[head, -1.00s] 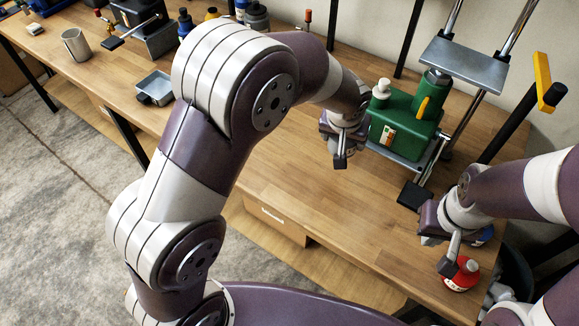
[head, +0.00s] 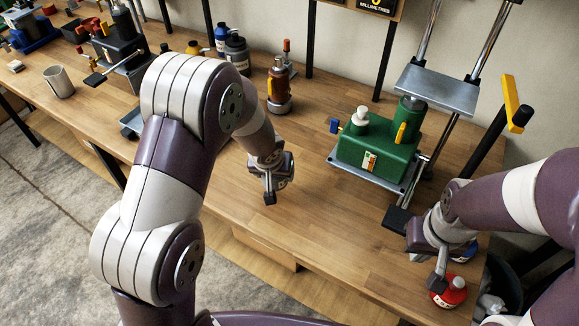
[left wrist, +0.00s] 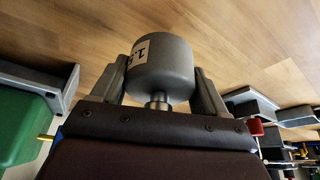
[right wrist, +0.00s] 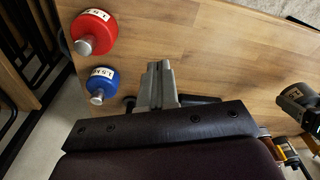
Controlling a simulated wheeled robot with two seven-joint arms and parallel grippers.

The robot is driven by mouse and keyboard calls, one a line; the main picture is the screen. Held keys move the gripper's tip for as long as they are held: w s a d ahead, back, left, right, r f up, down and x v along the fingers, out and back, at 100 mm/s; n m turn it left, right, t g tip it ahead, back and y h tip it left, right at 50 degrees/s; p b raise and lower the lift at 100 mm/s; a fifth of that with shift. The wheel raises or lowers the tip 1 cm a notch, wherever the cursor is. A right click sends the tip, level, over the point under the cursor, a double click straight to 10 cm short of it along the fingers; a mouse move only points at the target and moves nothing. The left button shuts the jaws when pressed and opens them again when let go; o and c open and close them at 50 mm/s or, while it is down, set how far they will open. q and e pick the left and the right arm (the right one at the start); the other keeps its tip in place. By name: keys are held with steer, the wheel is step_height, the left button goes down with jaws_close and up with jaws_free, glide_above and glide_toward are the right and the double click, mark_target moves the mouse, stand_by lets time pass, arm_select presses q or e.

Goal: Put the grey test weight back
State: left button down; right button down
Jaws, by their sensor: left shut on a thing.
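The grey test weight (left wrist: 162,68), a cylinder with a white label and a metal knob, sits between the fingers of my left gripper (left wrist: 158,90) in the left wrist view. It also shows at the right edge of the right wrist view (right wrist: 298,98). In the head view my left gripper (head: 276,190) is over the middle of the bench, left of the green machine; the weight is hard to make out there. My right gripper (right wrist: 160,72) has its fingers together and empty. In the head view it (head: 438,280) is beside the red weight.
A red weight (right wrist: 92,32) and a blue weight (right wrist: 101,82) stand at the bench's right end. The green machine (head: 375,152) with its metal posts stands at the back right. A bottle-like red-brown jack (head: 279,88) stands behind my left gripper. The bench middle (head: 325,220) is clear.

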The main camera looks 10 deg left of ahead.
mark_target(275, 181)
arm_select(q)
steer(key=shift+w+f+b, duration=0.1)
steer(key=shift+f+b, duration=1.05)
steer(key=shift+f, duration=0.75)
steer(key=shift+f, duration=0.1)
jaws_free()
steer(key=shift+s, duration=0.2)
steer(key=shift+r, duration=0.25)
steer(key=p+v, duration=0.4)
steer(key=v, duration=0.7)
steer(key=s+a+g, duration=0.1)
steer(key=s, duration=0.4)
steer(key=s+a+r+g, duration=0.1)
steer(key=s+a, duration=0.1)
steer(key=s, duration=0.3)
steer(key=s+a+r+g, duration=0.1)
steer(key=s, duration=0.4)
steer(key=shift+a+r+m, duration=0.25)
steer(key=shift+m, duration=0.05)
